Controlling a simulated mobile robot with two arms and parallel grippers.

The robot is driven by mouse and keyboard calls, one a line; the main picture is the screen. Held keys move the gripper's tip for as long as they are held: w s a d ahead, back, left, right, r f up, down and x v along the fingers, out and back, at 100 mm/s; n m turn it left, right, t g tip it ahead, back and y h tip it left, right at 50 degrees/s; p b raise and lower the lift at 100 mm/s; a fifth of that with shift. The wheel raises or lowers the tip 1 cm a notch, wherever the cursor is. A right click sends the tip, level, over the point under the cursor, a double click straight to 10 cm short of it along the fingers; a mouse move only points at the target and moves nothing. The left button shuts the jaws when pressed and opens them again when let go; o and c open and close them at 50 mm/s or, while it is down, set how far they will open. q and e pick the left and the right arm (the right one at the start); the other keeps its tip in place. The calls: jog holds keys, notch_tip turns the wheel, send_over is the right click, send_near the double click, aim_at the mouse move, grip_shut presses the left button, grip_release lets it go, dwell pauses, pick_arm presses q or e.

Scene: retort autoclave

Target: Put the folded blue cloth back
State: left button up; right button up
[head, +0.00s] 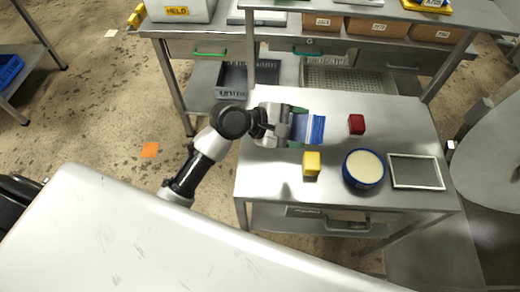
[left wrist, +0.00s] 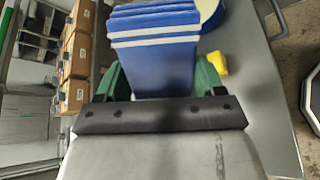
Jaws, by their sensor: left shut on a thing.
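The folded blue cloth (head: 317,129) has pale stripes and is at the left part of the small steel table. My left gripper (head: 300,126) is shut on it. In the left wrist view the blue cloth (left wrist: 155,60) sticks out between the green fingers of the gripper (left wrist: 160,80). I cannot tell whether the cloth touches the table top. My right gripper is not in view.
On the steel table (head: 275,180) are a yellow block (head: 311,163), a red block (head: 356,124), a round blue-rimmed tub (head: 363,168) and a grey framed panel (head: 415,157). Behind stands a bench with cardboard boxes (head: 379,27) and a grey crate (head: 235,80) below.

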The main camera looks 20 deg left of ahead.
pick_arm(q)
jog(key=w+d+f+m+g+y, duration=0.1)
jog(key=d+f+m+g+y, duration=0.1)
jog(key=m, duration=0.1)
jog(key=w+d+f+m+g+y+b, duration=0.1)
jog(key=w+d+f+m+g+y, duration=0.1)
jog(key=m+g+y, duration=0.1)
jog(key=w+d+f+m+g+y, duration=0.1)
jog(key=d+f+m+g+y, duration=0.1)
jog(key=m+g+y, duration=0.1)
jog(key=shift+w+d+f+m, duration=0.1)
jog(key=shift+w+d+m, duration=0.1)
jog(key=shift+m, duration=0.4)
jog(key=w+a+m+y, duration=0.2)
jog(key=w+a+y, duration=0.1)
jog(key=a, duration=0.1)
jog(key=p, duration=0.3)
send_over(266, 163)
jog(key=shift+m+t, duration=0.4)
notch_tip(266, 163, down, 6)
jog(key=shift+w+f, duration=0.1)
jog(key=shift+f, duration=2.1)
jog(key=o, duration=0.8)
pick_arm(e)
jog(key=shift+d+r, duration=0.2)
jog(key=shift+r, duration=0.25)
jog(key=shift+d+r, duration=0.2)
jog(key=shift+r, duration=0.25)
